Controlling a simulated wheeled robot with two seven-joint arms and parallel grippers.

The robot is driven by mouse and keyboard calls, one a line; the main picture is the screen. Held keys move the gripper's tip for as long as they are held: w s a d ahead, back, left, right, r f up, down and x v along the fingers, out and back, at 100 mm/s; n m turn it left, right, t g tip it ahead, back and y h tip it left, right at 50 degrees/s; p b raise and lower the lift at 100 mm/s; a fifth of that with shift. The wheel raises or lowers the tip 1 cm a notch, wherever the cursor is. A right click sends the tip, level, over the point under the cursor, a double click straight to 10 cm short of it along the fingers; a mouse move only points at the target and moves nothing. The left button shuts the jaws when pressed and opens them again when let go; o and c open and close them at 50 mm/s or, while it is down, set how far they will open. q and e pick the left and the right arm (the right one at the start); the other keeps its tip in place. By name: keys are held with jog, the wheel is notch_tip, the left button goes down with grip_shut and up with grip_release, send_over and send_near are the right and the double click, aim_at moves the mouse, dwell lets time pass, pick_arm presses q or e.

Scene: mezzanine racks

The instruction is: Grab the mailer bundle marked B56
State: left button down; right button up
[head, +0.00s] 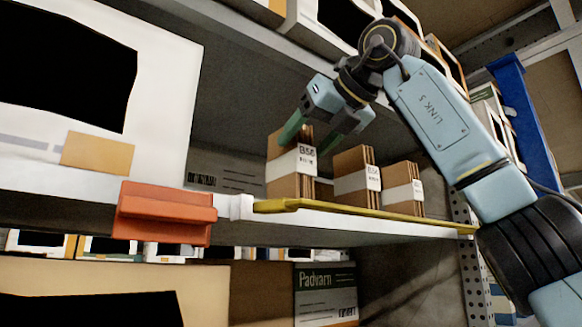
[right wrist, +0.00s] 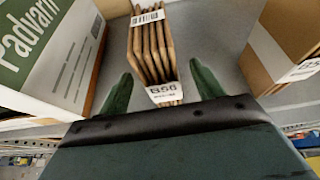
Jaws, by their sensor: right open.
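A bundle of brown mailers with a white band marked B56 (head: 291,170) stands upright on the shelf, leftmost of three bundles in the head view. My right gripper (head: 308,138) is open at the top of this bundle, fingers pointing down toward it. In the right wrist view, the B56 bundle (right wrist: 152,50) lies between the two spread fingers of the gripper (right wrist: 161,72), with gaps at both sides. Its B56 label faces the camera. My left gripper is not in view.
Two similar banded bundles, a middle one (head: 352,177) and a right one (head: 401,190), stand to the right; their small marks are hard to read. A yellow bar (head: 370,215) with an orange block (head: 165,213) runs along the shelf's front edge. A Padvarn box (right wrist: 50,45) stands left.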

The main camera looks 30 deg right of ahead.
aim_at(295, 155)
jog(key=x, duration=0.4)
jog(key=shift+w+f+p, duration=0.2)
jog(key=shift+w+p, duration=0.05)
jog(key=shift+p, duration=0.05)
jog(key=shift+s, duration=0.25)
jog(key=shift+c, duration=1)
jog(key=shift+w, duration=0.15)
jog(key=c, duration=0.5)
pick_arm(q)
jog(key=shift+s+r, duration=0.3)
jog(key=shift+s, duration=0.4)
pick_arm(e)
jog(key=c, duration=0.4)
jog(key=shift+r, duration=0.1)
